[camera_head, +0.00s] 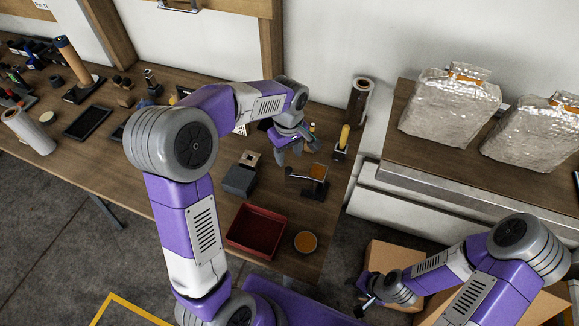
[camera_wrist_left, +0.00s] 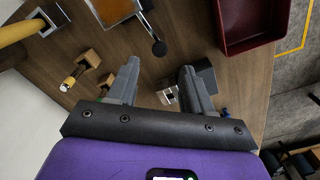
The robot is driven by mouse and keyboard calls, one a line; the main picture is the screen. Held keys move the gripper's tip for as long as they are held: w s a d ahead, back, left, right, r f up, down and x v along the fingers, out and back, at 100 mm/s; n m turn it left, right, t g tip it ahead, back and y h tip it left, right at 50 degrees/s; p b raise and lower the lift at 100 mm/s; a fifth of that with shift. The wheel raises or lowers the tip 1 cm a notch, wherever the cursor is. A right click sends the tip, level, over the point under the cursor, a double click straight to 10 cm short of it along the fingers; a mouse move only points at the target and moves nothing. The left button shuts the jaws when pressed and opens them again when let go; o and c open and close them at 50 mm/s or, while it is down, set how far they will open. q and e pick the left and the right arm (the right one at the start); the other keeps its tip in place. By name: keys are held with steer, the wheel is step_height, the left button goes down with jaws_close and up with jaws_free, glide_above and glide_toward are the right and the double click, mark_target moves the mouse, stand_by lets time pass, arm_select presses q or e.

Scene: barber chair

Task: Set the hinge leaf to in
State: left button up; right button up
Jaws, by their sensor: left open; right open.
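A small fixture (camera_head: 316,176) with an orange plate on a dark base stands on the wooden table; its thin arm ends in a black knob. The left wrist view shows its orange plate in a metal frame (camera_wrist_left: 114,10) at the top, and the arm with the black knob (camera_wrist_left: 158,47). This looks like the hinge leaf, but I cannot be sure. My left gripper (camera_head: 298,152) is open and empty above the table, just behind the fixture; its fingers (camera_wrist_left: 158,76) point past the knob without visible contact. My right gripper (camera_head: 361,296) is open, low beside a cardboard box.
A grey block (camera_head: 238,180) stands left of the fixture. A red tray (camera_head: 240,249) and an orange disc (camera_head: 306,241) lie nearer the front edge. A yellow-handled tool (camera_head: 344,138) and a dark roll (camera_head: 359,98) stand at the right. The cardboard box (camera_head: 390,258) is on the floor.

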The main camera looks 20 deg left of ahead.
mark_target(289, 169)
arm_select(q)
step_height(289, 169, down, 6)
steer(key=shift+f+b, duration=0.15)
steer(key=shift+b, duration=0.4)
jaws_close()
